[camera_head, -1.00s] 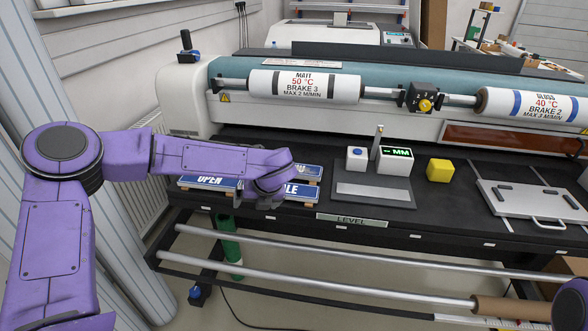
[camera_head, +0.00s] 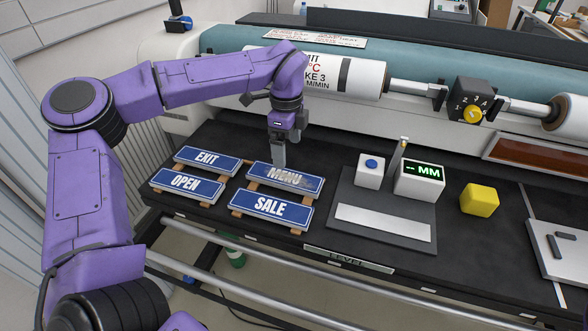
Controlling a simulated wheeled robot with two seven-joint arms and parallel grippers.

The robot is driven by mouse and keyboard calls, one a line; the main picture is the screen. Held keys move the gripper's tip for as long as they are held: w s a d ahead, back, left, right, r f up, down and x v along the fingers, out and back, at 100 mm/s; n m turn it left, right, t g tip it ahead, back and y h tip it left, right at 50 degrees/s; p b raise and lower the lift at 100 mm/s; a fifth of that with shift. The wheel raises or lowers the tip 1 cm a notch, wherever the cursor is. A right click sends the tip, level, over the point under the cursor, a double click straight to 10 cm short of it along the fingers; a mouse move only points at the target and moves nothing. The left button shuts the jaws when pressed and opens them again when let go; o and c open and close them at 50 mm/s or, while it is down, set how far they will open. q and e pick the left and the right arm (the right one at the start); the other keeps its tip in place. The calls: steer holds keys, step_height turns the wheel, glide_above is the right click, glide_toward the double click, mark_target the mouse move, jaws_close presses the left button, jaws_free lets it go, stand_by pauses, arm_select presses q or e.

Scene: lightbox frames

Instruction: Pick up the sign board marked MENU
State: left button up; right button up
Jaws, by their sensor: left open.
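The MENU sign board (camera_head: 300,181) is a blue plate with white letters and a white border, lying flat on wooden strips on the black table. It is at the back right of a group of signs. My left gripper (camera_head: 279,163) points down right over the MENU board, close to its upper left part, and covers a bit of it. Its jaws are open with nothing seen between them. I cannot tell whether the fingertips touch the board. My right gripper is not in view.
The EXIT sign (camera_head: 200,158), OPEN sign (camera_head: 178,184) and SALE sign (camera_head: 262,209) lie close by. A grey plate with a gauge (camera_head: 419,180) and a yellow cube (camera_head: 479,200) stand to the right. The machine's printed roller (camera_head: 365,79) runs behind.

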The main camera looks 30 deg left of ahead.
mark_target(283, 175)
arm_select(q)
steer(key=shift+s+a+f, duration=0.1)
steer(key=shift+s+f, duration=0.25)
steer(key=shift+f, duration=0.3)
steer(key=shift+s+a+f, duration=0.1)
steer(key=shift+s+f, duration=0.25)
steer(key=shift+f, duration=0.25)
steer(key=f, duration=0.1)
steer(key=f+p, duration=0.1)
steer(key=f, duration=0.1)
steer(key=f+p, duration=0.1)
steer(key=f, duration=0.1)
steer(key=shift+w+a+f, duration=0.25)
steer(key=shift+w+a, duration=0.05)
steer(key=shift+s+f, duration=0.15)
steer(key=shift+f, duration=0.2)
steer(key=c, duration=1.2)
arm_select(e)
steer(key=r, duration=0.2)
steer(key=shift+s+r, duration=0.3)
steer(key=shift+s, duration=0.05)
